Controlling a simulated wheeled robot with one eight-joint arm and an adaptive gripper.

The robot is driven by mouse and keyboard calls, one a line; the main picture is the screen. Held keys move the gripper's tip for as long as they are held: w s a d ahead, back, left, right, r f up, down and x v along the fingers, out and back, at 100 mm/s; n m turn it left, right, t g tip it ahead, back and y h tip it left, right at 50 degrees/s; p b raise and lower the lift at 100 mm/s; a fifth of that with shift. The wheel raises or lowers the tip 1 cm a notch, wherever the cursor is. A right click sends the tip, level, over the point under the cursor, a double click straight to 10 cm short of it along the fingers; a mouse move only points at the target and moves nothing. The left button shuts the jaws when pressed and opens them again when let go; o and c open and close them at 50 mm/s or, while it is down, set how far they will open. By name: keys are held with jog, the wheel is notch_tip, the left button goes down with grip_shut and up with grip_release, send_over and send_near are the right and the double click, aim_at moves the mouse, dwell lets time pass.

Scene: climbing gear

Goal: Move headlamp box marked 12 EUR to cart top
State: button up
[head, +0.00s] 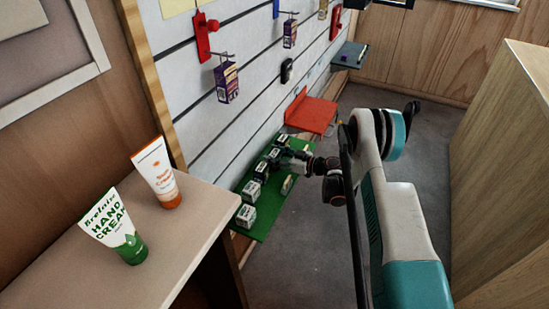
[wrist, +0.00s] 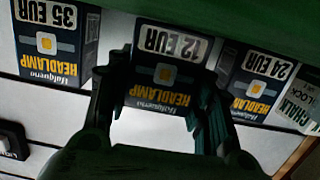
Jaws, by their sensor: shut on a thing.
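The headlamp box marked 12 EUR (wrist: 172,65) is dark with a yellow emblem and appears upside down in the wrist view. My gripper (wrist: 163,88) has a finger on each side of this box and is shut on it. In the head view my gripper (head: 298,160) reaches over the green shelf (head: 262,213), where several small price-marked boxes stand. Which of those is the 12 EUR box is too small to tell there. I cannot identify the cart top with certainty in either view.
Headlamp boxes marked 35 EUR (wrist: 48,42) and 24 EUR (wrist: 254,82) flank the held box closely. A chalk block box (wrist: 303,100) is at the far right. A beige top (head: 165,235) carries two cream tubes. A red shelf (head: 312,115) lies beyond the green one.

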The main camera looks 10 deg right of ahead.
jog(key=o, duration=0.8)
jog(key=shift+f, duration=0.1)
jog(key=shift+o, duration=0.2)
jog(key=shift+o, duration=0.3)
jog(key=p+v, duration=0.4)
jog(key=v, duration=0.7)
jog(key=shift+s+d+r, duration=0.25)
jog(key=shift+g+h, duration=0.6)
jog(key=w+a, duration=0.1)
jog(key=w+a+b, duration=0.1)
jog(key=a, duration=0.1)
jog(key=w+a, duration=0.1)
jog(key=shift+a+r, duration=0.2)
jog(key=shift+r, duration=0.1)
jog(key=b+x, duration=0.3)
jog(key=x, duration=0.2)
jog(key=shift+w+a, duration=0.15)
jog(key=shift+w, duration=0.25)
jog(key=shift+w+a+r, duration=0.1)
jog(key=shift+w+a, duration=0.1)
jog(key=shift+a, duration=0.05)
